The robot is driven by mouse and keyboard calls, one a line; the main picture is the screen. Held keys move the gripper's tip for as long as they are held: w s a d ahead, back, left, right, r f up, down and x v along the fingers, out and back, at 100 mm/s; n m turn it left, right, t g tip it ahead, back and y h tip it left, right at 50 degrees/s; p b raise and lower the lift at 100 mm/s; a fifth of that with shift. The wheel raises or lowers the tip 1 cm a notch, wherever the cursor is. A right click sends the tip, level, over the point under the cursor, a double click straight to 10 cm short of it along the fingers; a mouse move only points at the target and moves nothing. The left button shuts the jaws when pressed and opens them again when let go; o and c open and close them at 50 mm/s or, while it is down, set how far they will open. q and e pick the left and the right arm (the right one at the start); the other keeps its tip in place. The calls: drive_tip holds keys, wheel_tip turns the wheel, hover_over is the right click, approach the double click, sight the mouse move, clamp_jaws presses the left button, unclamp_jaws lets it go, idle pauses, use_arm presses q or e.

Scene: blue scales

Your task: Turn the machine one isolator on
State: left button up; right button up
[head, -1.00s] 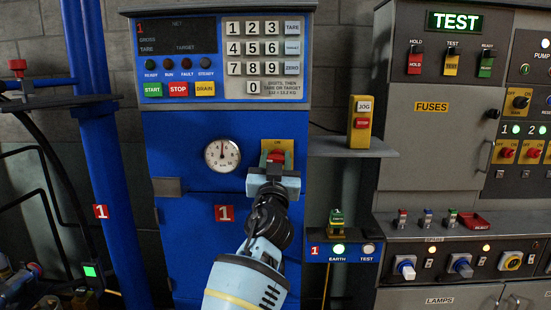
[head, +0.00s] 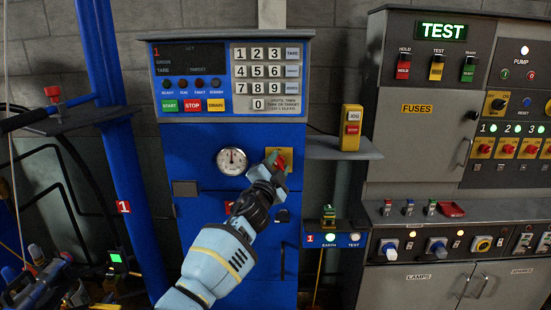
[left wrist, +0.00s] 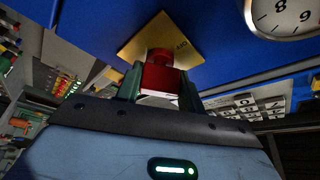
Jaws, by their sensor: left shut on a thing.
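The machine one isolator is a red knob (left wrist: 158,76) on a yellow plate (left wrist: 168,38), set in the blue front of machine one (head: 215,180). In the head view the yellow plate (head: 284,153) shows only partly behind my gripper. My left gripper (head: 275,166) is at the knob, its arm coming up from the lower left. In the left wrist view the two dark fingers (left wrist: 160,88) stand on either side of the knob, shut on it. The plate looks turned relative to the fingers there. The knob's exact setting is hard to read. My right gripper is not in view.
A round gauge (head: 232,161) sits just left of the isolator, below a keypad panel (head: 267,77). A yellow jog/stop box (head: 351,128) stands on a shelf (head: 343,149) at the right. The earth/test box (head: 337,239) is lower right. A grey cabinet (head: 420,140) stands further right.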

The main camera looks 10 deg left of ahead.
use_arm(q)
drive_tip(key=shift+r+m+h+p, duration=0.45)
drive_tip(key=shift+r+m, duration=0.2)
drive_tip(key=shift+m, duration=0.45)
drive_tip(key=shift+f+m+g, duration=0.15)
drive_tip(key=shift+m+g, duration=0.25)
drive_tip(key=shift+m, duration=0.1)
drive_tip(key=shift+f+m+g+p, duration=0.3)
drive_tip(key=shift+m+g, duration=0.2)
drive_tip(key=shift+m, duration=0.6)
drive_tip(key=shift+m+g, duration=0.4)
drive_tip(key=shift+m, duration=0.5)
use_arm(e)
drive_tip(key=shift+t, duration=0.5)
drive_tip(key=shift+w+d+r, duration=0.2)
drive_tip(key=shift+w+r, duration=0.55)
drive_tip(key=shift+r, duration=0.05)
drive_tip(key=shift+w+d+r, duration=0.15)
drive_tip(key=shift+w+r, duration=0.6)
use_arm(q)
drive_tip(key=shift+d+f, duration=0.1)
drive_tip(key=o, duration=1)
